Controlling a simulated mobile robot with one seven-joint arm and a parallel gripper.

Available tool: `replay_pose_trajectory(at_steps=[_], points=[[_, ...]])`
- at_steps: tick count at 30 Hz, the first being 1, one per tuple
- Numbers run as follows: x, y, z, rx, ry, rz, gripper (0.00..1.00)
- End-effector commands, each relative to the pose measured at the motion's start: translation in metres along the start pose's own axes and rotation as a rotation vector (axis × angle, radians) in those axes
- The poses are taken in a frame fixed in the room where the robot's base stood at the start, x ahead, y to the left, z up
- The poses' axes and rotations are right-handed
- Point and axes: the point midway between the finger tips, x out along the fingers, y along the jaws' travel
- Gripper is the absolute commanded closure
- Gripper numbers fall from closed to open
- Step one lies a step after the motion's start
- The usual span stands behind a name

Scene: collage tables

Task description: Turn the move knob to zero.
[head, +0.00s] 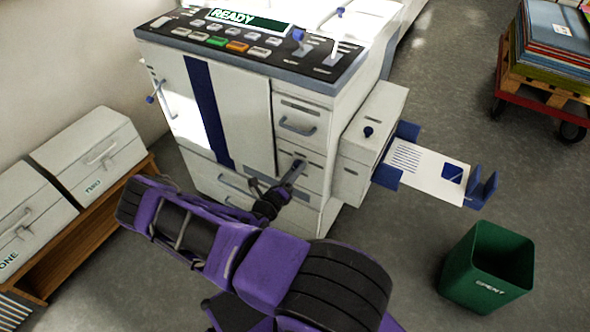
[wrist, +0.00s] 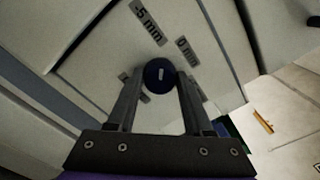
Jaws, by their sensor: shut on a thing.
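The move knob (wrist: 160,75) is a round dark blue knob with a short white mark, seen in the wrist view. The mark stands nearly upright in the picture; I cannot tell exactly which label it points to. A "-5 mm" label (wrist: 146,21) lies above and left of the knob, and a "0 mm" label (wrist: 187,51) lies above and right. My gripper (wrist: 160,84) has its two fingers on either side of the knob, shut on it. In the head view my gripper (head: 293,173) reaches the lower front of the white machine (head: 230,115); the knob is hidden there.
A "READY" display (head: 245,20) tops the machine's control panel. A drawer handle (head: 298,127) sits above my gripper. A side unit with a paper tray (head: 425,173) sticks out right. A green "SPENT" bin (head: 488,268) stands on the floor. White cases (head: 90,150) stand left.

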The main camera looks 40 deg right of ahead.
Motion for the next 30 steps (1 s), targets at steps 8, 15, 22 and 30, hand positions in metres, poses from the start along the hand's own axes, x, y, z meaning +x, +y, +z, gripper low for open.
replay_pose_trajectory(at_steps=[8,15,22,30], points=[[-0.0002,-0.0015,0.0011,0.258,0.0,0.0,1.0],[-0.0003,-0.0011,0.0009,0.479,0.001,0.001,1.0],[-0.0005,-0.0007,0.0004,0.655,0.001,0.001,1.0],[-0.0006,-0.0003,0.0,0.785,0.001,0.001,1.0]])
